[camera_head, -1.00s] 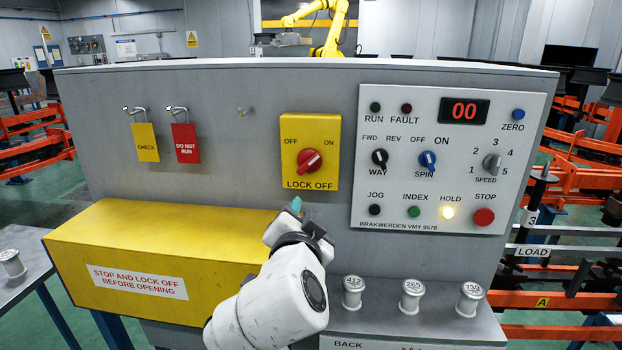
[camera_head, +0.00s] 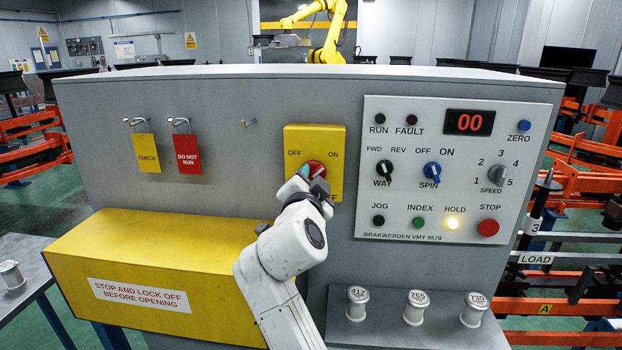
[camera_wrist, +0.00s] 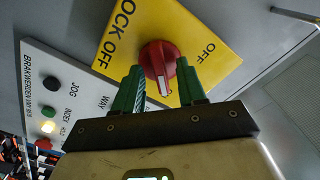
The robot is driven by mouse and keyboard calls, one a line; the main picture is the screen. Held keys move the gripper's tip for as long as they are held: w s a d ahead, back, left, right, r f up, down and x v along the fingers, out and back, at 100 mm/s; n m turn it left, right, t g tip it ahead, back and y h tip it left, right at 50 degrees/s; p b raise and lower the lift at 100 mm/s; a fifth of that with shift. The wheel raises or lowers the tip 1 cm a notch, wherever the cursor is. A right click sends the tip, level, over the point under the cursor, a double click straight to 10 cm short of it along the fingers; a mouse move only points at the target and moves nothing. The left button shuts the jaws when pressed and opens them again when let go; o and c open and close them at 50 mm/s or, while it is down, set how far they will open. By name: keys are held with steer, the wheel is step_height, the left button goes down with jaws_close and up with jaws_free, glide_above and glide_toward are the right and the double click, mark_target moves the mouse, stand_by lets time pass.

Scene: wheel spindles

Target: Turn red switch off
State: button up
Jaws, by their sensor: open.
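The red switch (camera_head: 315,168) is a round knob on a yellow plate (camera_head: 336,138) marked OFF at left, ON at right and LOCK OFF below. In the wrist view the red knob (camera_wrist: 157,60) shows whole, its white mark pointing down, away from the OFF label. The ON label is out of sight there. My gripper (camera_head: 312,178) is in front of the plate and covers part of the knob and lettering. In the wrist view its green fingers (camera_wrist: 160,88) are open, one on each side of the knob. I cannot tell whether they touch it.
A white control panel (camera_head: 440,238) with knobs, buttons and a lit HOLD lamp (camera_head: 452,223) is close on the right. A yellow cover (camera_head: 150,257) juts out at lower left. Tags (camera_head: 187,153) hang at left. Several metal spindles (camera_head: 415,307) stand below the panel.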

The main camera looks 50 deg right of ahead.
jaws_close()
stand_by(0.4)
stand_by(0.4)
steer(key=n, duration=0.3)
steer(key=shift+d+n, duration=0.1)
steer(key=shift+n, duration=0.3)
steer(key=n, duration=0.4)
steer(key=shift+n, duration=0.3)
steer(key=n+p, duration=0.2)
steer(key=n, duration=0.3)
steer(key=shift+r, duration=0.1)
steer(key=shift+n+p, duration=1.25)
steer(key=shift+n, duration=1.05)
